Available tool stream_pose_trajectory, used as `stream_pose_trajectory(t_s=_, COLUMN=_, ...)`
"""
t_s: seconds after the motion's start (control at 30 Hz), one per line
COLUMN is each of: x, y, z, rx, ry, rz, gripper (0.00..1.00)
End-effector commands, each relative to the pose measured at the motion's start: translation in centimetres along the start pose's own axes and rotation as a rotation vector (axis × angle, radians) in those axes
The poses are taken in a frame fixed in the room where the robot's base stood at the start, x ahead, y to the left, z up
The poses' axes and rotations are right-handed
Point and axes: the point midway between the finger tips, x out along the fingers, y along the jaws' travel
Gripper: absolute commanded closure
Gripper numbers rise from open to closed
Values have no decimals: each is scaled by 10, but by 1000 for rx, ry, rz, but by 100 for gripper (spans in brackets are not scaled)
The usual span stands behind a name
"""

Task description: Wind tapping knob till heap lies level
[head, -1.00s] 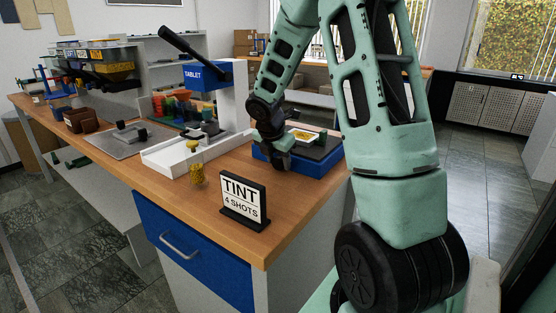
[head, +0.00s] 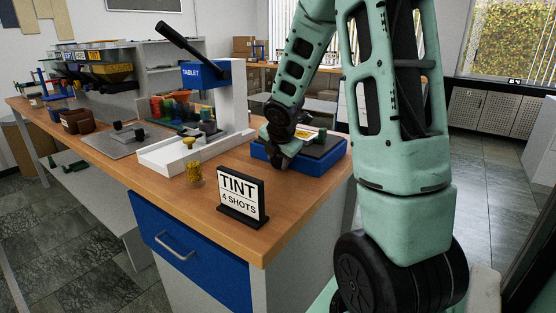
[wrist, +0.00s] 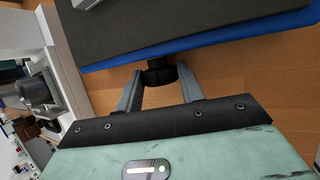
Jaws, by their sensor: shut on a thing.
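The tapping stand has a blue base (head: 318,163) with a dark top, at the right end of the wooden bench. A pale dish with a yellow heap (head: 304,135) sits on it, partly hidden behind my wrist, and I cannot tell whether the heap is level. In the wrist view, a black knob (wrist: 160,78) sticks out from the side of the blue base (wrist: 215,40). My gripper (wrist: 159,72) is shut on this knob, one finger on each side. In the head view, my gripper (head: 279,160) is at the stand's near left side.
A white and blue tablet press (head: 208,76) with a black lever stands left of the stand. A small jar of yellow grains (head: 194,174) and a TINT sign (head: 242,197) stand near the front edge. Bare wood lies between them and the stand.

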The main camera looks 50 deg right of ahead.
Motion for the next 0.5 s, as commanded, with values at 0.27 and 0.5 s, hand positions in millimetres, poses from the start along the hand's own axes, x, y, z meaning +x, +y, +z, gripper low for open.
stream_pose_trajectory(t_s=0.27, x=0, y=0, z=0, rx=0, ry=1, rz=-1, gripper=42)
stream_pose_trajectory(t_s=0.5, x=-19, y=2, z=1, rx=2, ry=0, rz=0, gripper=42)
